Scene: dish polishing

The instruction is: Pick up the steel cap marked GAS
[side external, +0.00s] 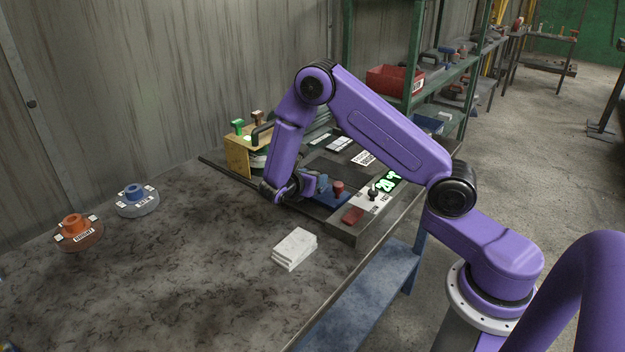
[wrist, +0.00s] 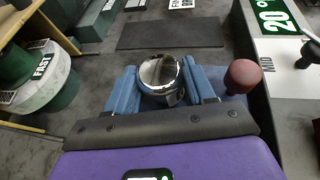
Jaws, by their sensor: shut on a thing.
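A shiny, rounded steel cap (wrist: 160,72) sits between the blue fingers of my gripper (wrist: 160,84) in the wrist view. The fingers are closed on it from both sides. No GAS marking can be read on it from here. In the side external view my gripper (side external: 312,184) is low over the dark tray at the back of the bench, and the cap cannot be made out there. I cannot tell whether the cap is clear of the surface below.
A dark red knob (wrist: 243,76) stands close to the right finger. A white panel with a green "20" display (side external: 388,182) is right of it. A green-and-white wheel (wrist: 35,75) is at left. White cloths (side external: 294,248) lie on the open bench in front.

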